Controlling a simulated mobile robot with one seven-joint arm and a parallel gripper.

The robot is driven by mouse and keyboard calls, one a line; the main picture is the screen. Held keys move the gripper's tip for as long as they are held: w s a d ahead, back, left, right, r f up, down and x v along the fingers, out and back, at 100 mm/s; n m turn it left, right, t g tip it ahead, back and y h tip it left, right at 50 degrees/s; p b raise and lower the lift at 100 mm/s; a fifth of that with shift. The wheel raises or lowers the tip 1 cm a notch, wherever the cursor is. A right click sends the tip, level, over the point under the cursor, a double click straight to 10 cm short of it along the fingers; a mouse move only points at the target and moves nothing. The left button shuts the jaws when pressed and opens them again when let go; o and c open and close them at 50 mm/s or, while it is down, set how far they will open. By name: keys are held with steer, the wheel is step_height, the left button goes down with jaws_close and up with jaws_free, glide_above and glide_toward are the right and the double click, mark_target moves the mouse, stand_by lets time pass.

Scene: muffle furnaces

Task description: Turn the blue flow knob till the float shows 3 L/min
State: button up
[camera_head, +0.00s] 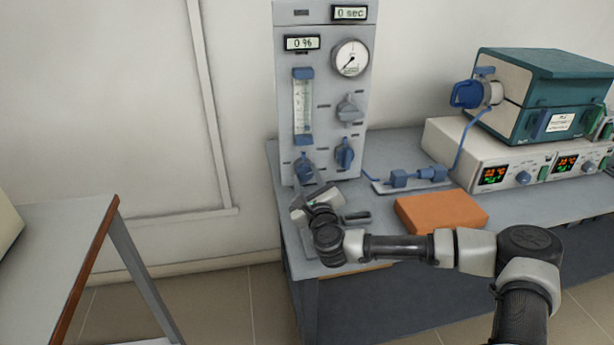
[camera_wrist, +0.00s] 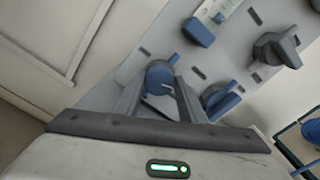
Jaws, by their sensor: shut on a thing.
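The blue flow knob (camera_head: 304,168) is at the lower left of the grey gas panel (camera_head: 285,95), below the flow tube. It also shows in the wrist view (camera_wrist: 160,78), between the fingers of my gripper (camera_wrist: 160,88), which is shut on it. In the head view my gripper (camera_head: 308,186) reaches up to the knob from below. The flow tube (camera_head: 303,105) has a clear scale between blue end caps; the float's level is too small to read. The tube's lower end (camera_wrist: 198,32) shows in the wrist view.
A second blue knob (camera_head: 345,153) is close to the right, with a grey knob (camera_head: 349,109) above. A round gauge (camera_head: 350,58) and displays reading "0 %" and "0 sec" sit higher. An orange block (camera_head: 440,211) lies on the bench near my arm. A teal furnace (camera_head: 548,90) stands right.

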steer(key=n, duration=0.3)
steer(key=shift+n+p, duration=0.3)
steer(key=shift+n, duration=0.1)
steer(key=n, duration=0.3)
steer(key=shift+f+n, duration=0.1)
steer(key=shift+n, duration=0.2)
steer(key=n, duration=0.3)
steer(key=shift+f+n, duration=0.1)
steer(key=shift+n, duration=0.2)
steer(key=shift+f+n+b, duration=0.1)
steer(key=shift+n+b, duration=0.5)
steer(key=shift+n, duration=1.5)
steer(key=o, duration=1)
steer(key=shift+o, duration=0.2)
